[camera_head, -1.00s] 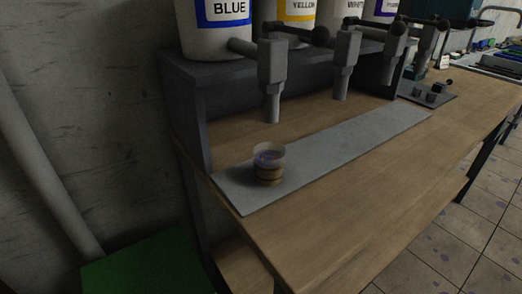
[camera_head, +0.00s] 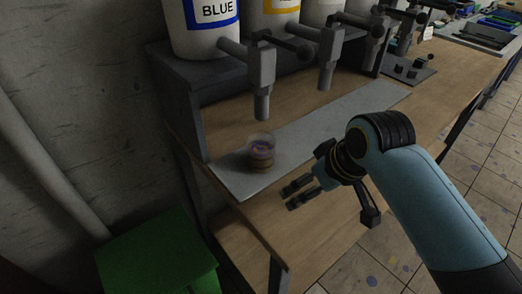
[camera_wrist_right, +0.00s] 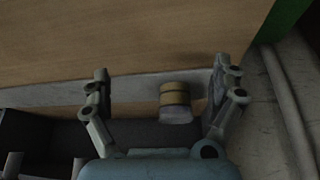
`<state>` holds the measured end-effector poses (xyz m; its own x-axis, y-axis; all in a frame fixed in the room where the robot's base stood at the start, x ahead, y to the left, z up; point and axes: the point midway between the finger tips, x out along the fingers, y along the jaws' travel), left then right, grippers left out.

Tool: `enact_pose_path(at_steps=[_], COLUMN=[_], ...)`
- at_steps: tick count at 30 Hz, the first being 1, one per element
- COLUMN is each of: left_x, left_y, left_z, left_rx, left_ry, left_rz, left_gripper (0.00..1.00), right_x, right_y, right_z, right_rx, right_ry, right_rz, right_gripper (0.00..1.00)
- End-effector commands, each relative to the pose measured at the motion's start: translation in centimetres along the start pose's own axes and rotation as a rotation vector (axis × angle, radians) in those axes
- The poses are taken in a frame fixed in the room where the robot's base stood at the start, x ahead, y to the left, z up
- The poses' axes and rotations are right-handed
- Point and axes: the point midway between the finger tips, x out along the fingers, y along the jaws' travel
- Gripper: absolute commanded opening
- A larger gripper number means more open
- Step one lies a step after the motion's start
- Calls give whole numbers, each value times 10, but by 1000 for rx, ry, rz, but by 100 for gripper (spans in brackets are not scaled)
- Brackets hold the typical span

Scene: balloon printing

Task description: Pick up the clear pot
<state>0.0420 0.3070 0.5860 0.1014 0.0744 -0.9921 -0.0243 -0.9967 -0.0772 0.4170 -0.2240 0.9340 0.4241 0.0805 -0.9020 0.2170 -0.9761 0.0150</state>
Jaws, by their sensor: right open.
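The clear pot (camera_head: 261,150), a small see-through cup with a purplish tint and a banded tan base, stands upright on the grey strip near its near left end. In the right wrist view the pot (camera_wrist_right: 175,105) shows between my finger lines, closer to the right-hand finger. My right gripper (camera_head: 290,196) is open and empty, to the right of and nearer than the pot, with a gap between them. Its spread fingers also frame the right wrist view (camera_wrist_right: 161,72). My left gripper is not in view.
A dark shelf (camera_head: 190,60) behind the pot carries large paint containers, one marked BLUE (camera_head: 203,25). A grey tap (camera_head: 262,80) hangs above and behind the pot. The wooden table (camera_head: 310,225) is bare in front. A green box (camera_head: 160,255) stands at lower left.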

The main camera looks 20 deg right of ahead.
Motion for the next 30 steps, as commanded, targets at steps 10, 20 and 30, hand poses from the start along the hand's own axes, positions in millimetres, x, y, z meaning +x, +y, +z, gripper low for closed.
enact_pose_path(at_steps=[10,20,30], left_x=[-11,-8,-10], left_y=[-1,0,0], left_z=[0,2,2], left_rx=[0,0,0], left_ry=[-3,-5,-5], left_rz=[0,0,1], left_gripper=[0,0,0], right_x=[-6,40,80], right_y=[-21,-25,-25], right_z=[-117,-124,-127], right_rx=[-104,-106,-106], right_ry=[120,123,122], right_rz=[-76,-78,-78], right_gripper=[94,94,94])
